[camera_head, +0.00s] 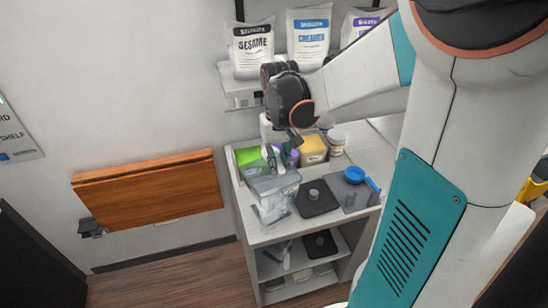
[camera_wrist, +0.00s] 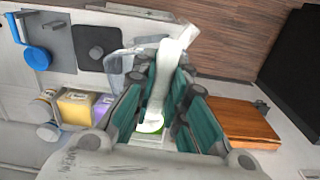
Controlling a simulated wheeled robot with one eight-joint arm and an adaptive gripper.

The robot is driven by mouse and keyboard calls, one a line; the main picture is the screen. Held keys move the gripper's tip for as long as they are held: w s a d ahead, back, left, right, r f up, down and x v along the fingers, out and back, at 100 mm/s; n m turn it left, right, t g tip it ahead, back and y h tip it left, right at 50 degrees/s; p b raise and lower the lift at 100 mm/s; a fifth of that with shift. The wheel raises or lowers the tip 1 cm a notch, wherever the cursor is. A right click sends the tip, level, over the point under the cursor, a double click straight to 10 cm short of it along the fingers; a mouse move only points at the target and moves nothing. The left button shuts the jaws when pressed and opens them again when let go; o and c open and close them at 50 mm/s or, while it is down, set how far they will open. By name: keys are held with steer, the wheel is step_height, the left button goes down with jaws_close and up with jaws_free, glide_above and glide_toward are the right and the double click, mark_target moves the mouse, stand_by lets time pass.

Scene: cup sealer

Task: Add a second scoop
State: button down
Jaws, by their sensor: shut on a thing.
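My gripper (camera_head: 275,155) points down just above a clear bin (camera_head: 271,200) on the counter. In the wrist view its teal fingers (camera_wrist: 165,78) are shut on the handle of a white scoop (camera_wrist: 157,98). The scoop's far end reaches over or into the clear bin (camera_wrist: 122,68); I cannot tell how deep. The bin has pale, see-through contents that are hard to make out.
A black lid with a knob (camera_head: 318,200) lies beside the bin. Behind stand a yellow-labelled tub (camera_head: 313,149), a jar (camera_head: 337,140) and a green item (camera_head: 247,156). A shelf with bags (camera_head: 252,50) hangs above. A folded wooden wall table (camera_head: 150,195) is at left.

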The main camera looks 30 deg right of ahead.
mark_target(283, 168)
steer(key=shift+s+a+r+p, duration=0.25)
steer(key=shift+s+r+p, duration=0.2)
steer(key=shift+s, duration=0.2)
steer(key=shift+s+a+r+p, duration=0.2)
steer(key=shift+s+r+p, duration=0.2)
steer(key=shift+s, duration=0.3)
steer(key=shift+s+a+r+p, duration=0.25)
steer(key=shift+s+r+p, duration=0.1)
steer(key=shift+s+r, duration=0.25)
steer(key=shift+s+a+r, duration=0.1)
steer(key=shift+s+a, duration=0.05)
steer(key=shift+s, duration=0.3)
